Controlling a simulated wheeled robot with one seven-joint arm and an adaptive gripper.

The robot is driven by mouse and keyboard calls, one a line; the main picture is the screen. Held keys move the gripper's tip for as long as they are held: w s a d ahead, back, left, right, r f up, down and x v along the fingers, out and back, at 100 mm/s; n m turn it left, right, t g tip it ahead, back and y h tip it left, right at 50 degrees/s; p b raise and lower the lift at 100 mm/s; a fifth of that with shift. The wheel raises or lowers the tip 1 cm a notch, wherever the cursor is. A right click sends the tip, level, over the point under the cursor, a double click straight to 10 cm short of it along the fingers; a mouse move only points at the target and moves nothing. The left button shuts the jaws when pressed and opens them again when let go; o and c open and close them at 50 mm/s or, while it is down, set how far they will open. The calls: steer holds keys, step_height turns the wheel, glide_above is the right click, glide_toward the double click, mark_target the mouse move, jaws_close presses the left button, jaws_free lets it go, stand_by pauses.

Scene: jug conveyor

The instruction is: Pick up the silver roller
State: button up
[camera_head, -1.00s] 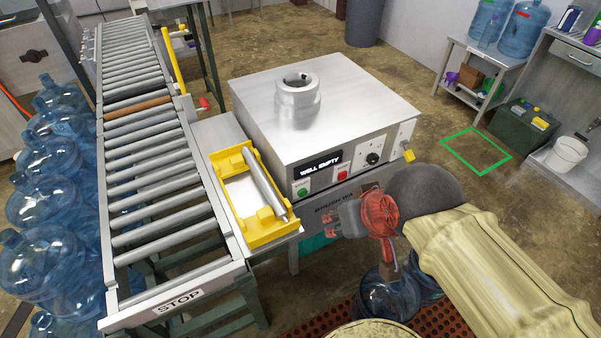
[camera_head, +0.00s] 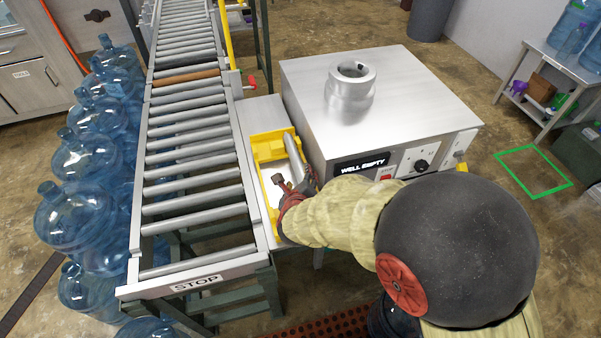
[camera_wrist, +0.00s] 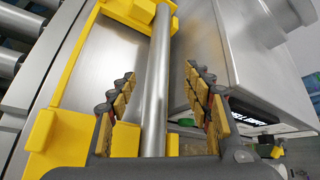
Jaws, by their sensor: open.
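The silver roller (camera_wrist: 157,75) lies lengthwise in a yellow cradle (camera_wrist: 44,130) on a metal shelf beside the conveyor. In the head view the roller (camera_head: 293,150) shows only at its far part; my arm and gripper hide the rest. My gripper (camera_wrist: 160,85) is open, with one padded finger on each side of the roller in the wrist view. Gaps show between the fingers and the roller, and I see no grip on it. In the head view my gripper (camera_head: 293,188) is over the near half of the cradle (camera_head: 268,147).
The roller conveyor (camera_head: 195,150), with one brown roller (camera_head: 186,77), runs along the left of the cradle. A steel machine (camera_head: 400,95) marked "WELL EMPTY" stands close on the right. Blue water jugs (camera_head: 78,205) are stacked left of the conveyor.

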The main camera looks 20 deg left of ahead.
mark_target(299, 173)
steer(key=shift+s+a+f+m, duration=0.1)
steer(key=shift+a+f+m, duration=0.15)
steer(key=shift+f, duration=0.3)
steer(key=shift+f+m, duration=0.25)
steer(key=shift+b+x, duration=0.4)
steer(key=shift+x, duration=0.65)
steer(key=shift+w+r+b+x, duration=0.1)
steer(key=shift+r+b+x, duration=0.15)
steer(key=shift+x, duration=0.65)
steer(key=shift+w+r+b+x, duration=0.15)
steer(key=shift+b+x, duration=0.15)
steer(key=shift+x, duration=0.6)
steer(key=shift+w+r+b+x, duration=0.15)
steer(key=shift+b+x, duration=0.15)
steer(key=shift+x, duration=0.6)
steer(key=shift+s, duration=0.1)
steer(key=shift+c, duration=0.8)
steer(key=c, duration=1.1)
jaws_close()
